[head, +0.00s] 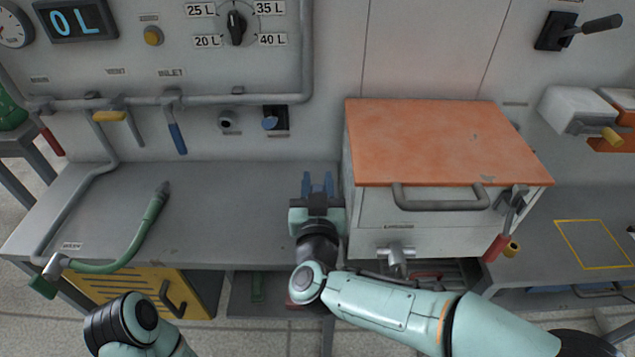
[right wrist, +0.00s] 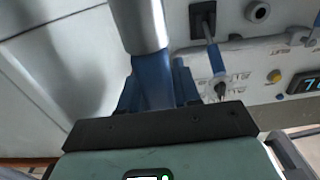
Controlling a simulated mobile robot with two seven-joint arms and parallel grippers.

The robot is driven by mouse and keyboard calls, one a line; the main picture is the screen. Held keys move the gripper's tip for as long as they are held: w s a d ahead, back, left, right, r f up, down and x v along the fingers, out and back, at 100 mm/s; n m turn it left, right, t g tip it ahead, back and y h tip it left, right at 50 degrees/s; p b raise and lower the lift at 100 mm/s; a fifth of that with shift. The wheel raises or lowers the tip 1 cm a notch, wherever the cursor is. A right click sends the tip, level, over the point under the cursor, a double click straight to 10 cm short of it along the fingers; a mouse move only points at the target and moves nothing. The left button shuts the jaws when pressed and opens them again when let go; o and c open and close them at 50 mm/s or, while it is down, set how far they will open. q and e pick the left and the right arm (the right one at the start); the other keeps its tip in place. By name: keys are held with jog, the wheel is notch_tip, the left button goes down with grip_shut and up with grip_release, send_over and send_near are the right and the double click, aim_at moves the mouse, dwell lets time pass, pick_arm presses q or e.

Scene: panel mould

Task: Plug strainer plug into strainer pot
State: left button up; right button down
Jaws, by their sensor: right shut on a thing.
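My right gripper (head: 318,186) reaches over the grey bench just left of the white box, its blue fingers pointing towards the wall. In the right wrist view it is shut (right wrist: 157,95) on the strainer plug, whose smooth grey metal cylinder (right wrist: 142,25) sticks out beyond the fingers. The plug's gripped end is largely hidden between the fingers, and I cannot make the plug out in the head view. I cannot tell for certain which thing is the strainer pot. My left gripper is out of view; only part of that arm shows at lower left.
The white box with an orange top (head: 440,140) and front handle (head: 440,203) stands close right of my right gripper. A green hose (head: 140,240) lies on the bench (head: 230,200) at left. Pipes and valve handles (head: 177,138) line the wall. The bench middle is clear.

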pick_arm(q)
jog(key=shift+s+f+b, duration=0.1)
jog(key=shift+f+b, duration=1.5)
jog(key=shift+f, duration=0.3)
pick_arm(e)
jog(key=shift+f, duration=2.6)
jog(key=c, duration=0.7)
grip_release()
jog(key=shift+s, duration=0.5)
pick_arm(q)
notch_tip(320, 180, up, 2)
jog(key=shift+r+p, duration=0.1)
jog(key=shift+p, duration=0.8)
pick_arm(e)
jog(key=s, duration=1.2)
jog(key=shift+s, duration=0.2)
